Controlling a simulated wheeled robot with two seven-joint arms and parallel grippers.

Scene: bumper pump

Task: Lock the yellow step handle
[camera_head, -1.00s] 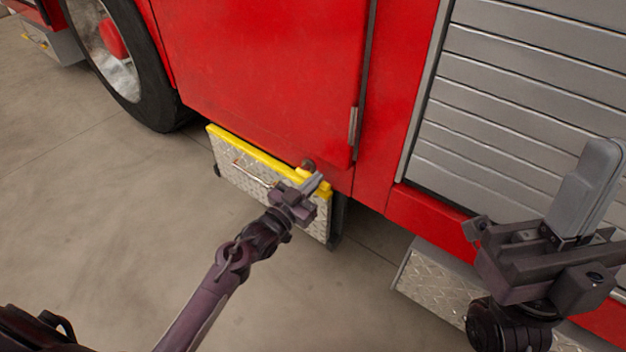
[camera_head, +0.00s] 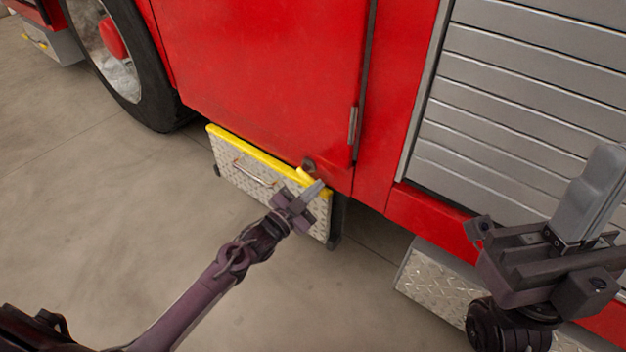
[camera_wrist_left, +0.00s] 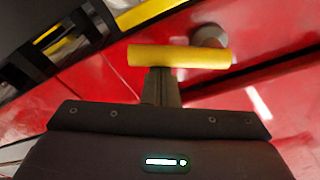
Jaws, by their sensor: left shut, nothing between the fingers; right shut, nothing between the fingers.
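The yellow step handle (camera_head: 306,175) is a short bar at the right end of the step's yellow top edge, in front of a dark round knob (camera_head: 308,164). In the left wrist view the yellow handle (camera_wrist_left: 180,57) lies crosswise just beyond the fingertips, with the round mount (camera_wrist_left: 208,36) behind it. My left gripper (camera_head: 318,186) is shut and empty, its tips close beside the handle; I cannot tell whether they touch. It also shows in the left wrist view (camera_wrist_left: 160,75). My right gripper (camera_head: 606,160) is shut and empty, raised at the right.
The diamond-plate step box (camera_head: 240,180) with a yellow top edge (camera_head: 250,150) hangs under the red door (camera_head: 260,70). A wheel (camera_head: 130,60) is at left, a roller shutter (camera_head: 530,90) and another plate step (camera_head: 435,285) at right. The floor in front is clear.

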